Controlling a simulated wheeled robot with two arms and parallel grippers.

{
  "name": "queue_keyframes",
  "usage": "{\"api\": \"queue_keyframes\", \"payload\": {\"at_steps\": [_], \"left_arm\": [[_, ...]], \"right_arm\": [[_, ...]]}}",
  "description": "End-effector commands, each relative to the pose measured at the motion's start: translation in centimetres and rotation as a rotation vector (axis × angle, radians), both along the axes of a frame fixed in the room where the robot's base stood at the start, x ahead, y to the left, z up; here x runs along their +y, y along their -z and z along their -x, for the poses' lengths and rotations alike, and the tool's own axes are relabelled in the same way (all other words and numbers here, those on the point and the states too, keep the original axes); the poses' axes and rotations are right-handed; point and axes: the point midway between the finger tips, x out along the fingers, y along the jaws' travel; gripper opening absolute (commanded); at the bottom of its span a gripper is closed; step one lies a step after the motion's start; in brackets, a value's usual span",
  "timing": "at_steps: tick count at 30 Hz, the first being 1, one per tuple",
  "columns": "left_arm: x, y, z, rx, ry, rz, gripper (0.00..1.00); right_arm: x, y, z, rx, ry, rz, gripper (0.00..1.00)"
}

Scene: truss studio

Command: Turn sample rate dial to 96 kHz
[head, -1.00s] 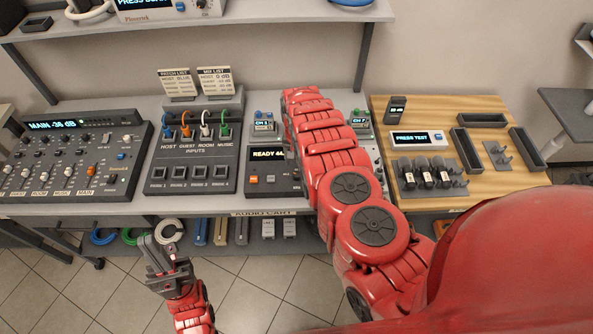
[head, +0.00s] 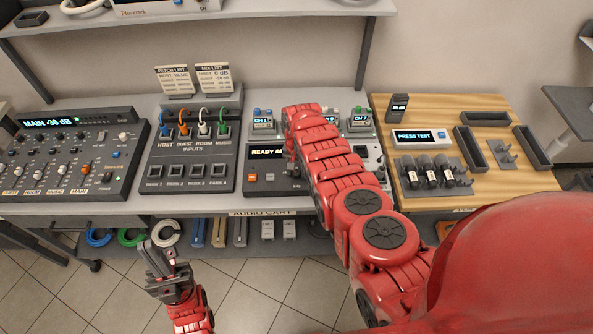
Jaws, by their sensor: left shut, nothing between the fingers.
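The sample rate dial cannot be made out; my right arm covers the unit's right part. My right gripper (head: 292,160) shows only as a small dark piece at the arm's left edge, over the recorder's face. Its fingers, and whether they touch the dial, are hidden. My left gripper (head: 155,258) is shut and empty, low in front of the cart's edge, away from the recorder.
A patch box (head: 190,165) with coloured cables and a mixer (head: 68,160) stand to the left. Channel boxes (head: 263,123) sit behind the recorder. A wooden bench (head: 485,185) with a "PRESS TEST" unit (head: 421,139) is at right. An upper shelf (head: 215,18) spans the back.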

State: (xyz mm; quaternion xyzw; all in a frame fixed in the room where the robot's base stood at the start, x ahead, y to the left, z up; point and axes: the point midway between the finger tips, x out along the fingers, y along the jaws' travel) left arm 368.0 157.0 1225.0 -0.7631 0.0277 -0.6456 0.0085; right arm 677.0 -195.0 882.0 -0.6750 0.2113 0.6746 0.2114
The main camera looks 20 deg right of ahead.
Motion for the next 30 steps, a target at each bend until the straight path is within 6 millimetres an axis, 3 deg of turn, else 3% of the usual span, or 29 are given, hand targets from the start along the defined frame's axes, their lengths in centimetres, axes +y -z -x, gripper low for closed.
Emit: {"api": "queue_keyframes", "payload": {"at_steps": [1,8,20,30], "left_arm": [[0.00,0.00,0.00,0.000,0.000,0.000,0.00],[0.00,0.01,0.00,0.000,0.000,0.000,0.00],[0.00,0.14,0.00,0.000,0.000,0.000,0.00],[0.00,0.95,0.00,0.000,0.000,0.000,0.00]], "right_arm": [[0.01,0.00,0.00,0.000,0.000,0.000,0.39],[0.01,0.01,0.00,0.000,0.000,0.000,0.00],[0.07,0.07,0.05,0.002,0.034,0.000,0.00],[0.19,0.14,-0.02,0.002,0.249,-0.001,0.00]]}}
